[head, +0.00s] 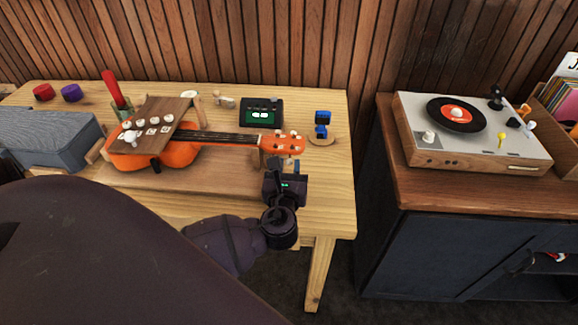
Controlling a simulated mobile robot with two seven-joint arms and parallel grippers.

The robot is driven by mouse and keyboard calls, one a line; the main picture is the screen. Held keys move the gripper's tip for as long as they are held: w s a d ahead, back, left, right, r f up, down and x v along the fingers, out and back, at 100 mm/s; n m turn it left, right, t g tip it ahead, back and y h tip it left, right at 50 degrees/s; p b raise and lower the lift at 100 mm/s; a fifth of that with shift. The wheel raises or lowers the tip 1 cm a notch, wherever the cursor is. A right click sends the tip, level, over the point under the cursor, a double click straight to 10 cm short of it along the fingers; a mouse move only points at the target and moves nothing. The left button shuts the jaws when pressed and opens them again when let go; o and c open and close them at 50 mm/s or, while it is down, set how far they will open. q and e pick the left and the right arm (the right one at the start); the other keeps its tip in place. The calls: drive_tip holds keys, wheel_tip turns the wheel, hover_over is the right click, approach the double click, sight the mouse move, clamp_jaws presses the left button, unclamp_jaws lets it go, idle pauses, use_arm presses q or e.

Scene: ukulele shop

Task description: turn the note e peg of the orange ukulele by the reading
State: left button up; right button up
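The orange ukulele (181,154) lies on the wooden table with its neck pointing right. Its headstock (287,146) carries several small pale pegs. I cannot tell which is the note e peg. A dark device with a green screen (261,115) stands behind the neck; its reading is too small to make out. My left gripper (273,164) is just in front of the headstock, near its front edge. Its fingertips are small and partly hidden, so I cannot tell whether it touches a peg or is open. My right gripper is out of view.
A brown board (160,113) with white knobs sits over the ukulele's body. A blue clip-like device (322,119) stands right of the headstock. A grey case (50,138) is at left. A turntable (470,145) rests on the right cabinet, across a gap.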

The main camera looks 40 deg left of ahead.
use_arm(q)
drive_tip(key=shift+w+a, duration=0.1)
drive_tip(key=shift+w, duration=0.05)
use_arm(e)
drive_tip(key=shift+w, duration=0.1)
use_arm(q)
drive_tip(key=shift+c, duration=0.2)
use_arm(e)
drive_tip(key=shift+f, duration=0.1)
use_arm(q)
drive_tip(key=c, duration=0.5)
clamp_jaws()
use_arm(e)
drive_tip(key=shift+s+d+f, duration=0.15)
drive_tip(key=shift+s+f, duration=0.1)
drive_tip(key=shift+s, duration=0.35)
